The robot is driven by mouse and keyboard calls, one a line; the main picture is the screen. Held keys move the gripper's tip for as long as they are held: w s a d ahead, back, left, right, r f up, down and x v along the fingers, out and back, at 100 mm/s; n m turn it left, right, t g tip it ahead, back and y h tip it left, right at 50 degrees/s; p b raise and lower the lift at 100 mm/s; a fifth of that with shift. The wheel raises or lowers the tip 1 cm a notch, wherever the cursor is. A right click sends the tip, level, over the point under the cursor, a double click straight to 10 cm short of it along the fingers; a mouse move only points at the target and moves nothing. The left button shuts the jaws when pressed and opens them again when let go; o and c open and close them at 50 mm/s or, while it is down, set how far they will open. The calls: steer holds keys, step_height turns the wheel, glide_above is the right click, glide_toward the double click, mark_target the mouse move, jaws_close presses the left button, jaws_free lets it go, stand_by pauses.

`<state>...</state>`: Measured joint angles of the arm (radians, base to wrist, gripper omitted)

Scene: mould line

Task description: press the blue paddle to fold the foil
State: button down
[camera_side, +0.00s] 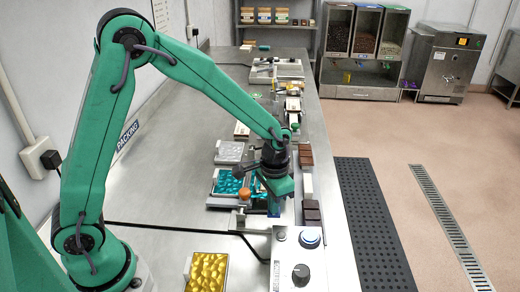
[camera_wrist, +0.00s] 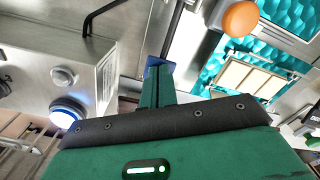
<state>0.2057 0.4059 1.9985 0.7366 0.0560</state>
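The blue paddle (camera_wrist: 153,72) shows as a small blue patch right at my fingertips in the wrist view, partly hidden by them. In the side view a blue piece (camera_side: 273,208) shows just below my gripper (camera_side: 274,196). My gripper also shows in the wrist view (camera_wrist: 158,82), its green fingers close together with nothing visible between them. The fingertips overlap the paddle in the picture; I cannot tell whether they touch it. No foil can be made out clearly.
A steel control box (camera_side: 299,262) with a lit blue button (camera_side: 310,238) and a black knob stands in front. An orange knob (camera_wrist: 240,18) and a teal mould tray (camera_side: 228,182) are close beside my gripper. A gold mould tray (camera_side: 207,272) lies nearer the front.

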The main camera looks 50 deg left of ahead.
steer(key=shift+s+f, duration=0.1)
steer(key=shift+f, duration=1.1)
steer(key=shift+r, duration=0.2)
step_height(320, 180, up, 10)
steer(key=shift+f, duration=0.15)
stand_by(1.5)
stand_by(0.3)
